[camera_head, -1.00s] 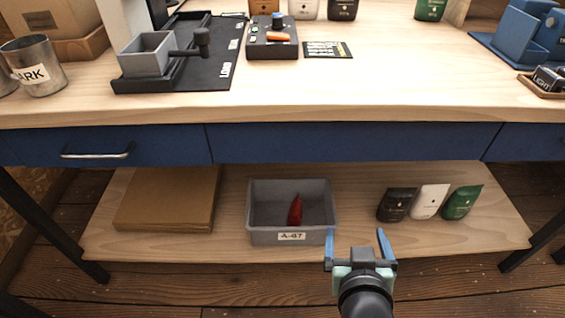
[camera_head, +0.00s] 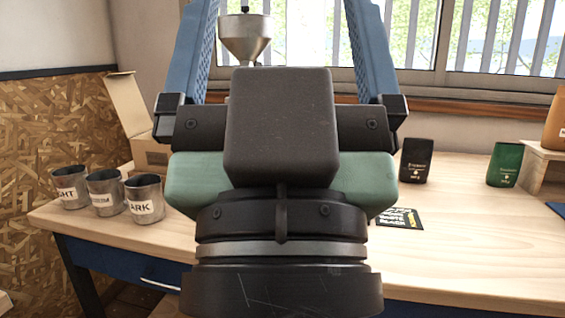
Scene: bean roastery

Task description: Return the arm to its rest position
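My gripper (camera_head: 281,45) fills the middle of the head view, raised close to the camera and pointing up. Its two blue fingers stand wide apart, and nothing is held between them. Its dark body and green sides hide the middle of the table (camera_head: 460,262) behind it. My arm's wrist comes up from the bottom edge of the picture.
Several metal cups, among them a labelled one (camera_head: 144,200), stand at the table's left end near an open cardboard box (camera_head: 148,120). A black pouch (camera_head: 416,160), a green pouch (camera_head: 505,165) and a dark card (camera_head: 400,218) are on the right. The front right tabletop is clear.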

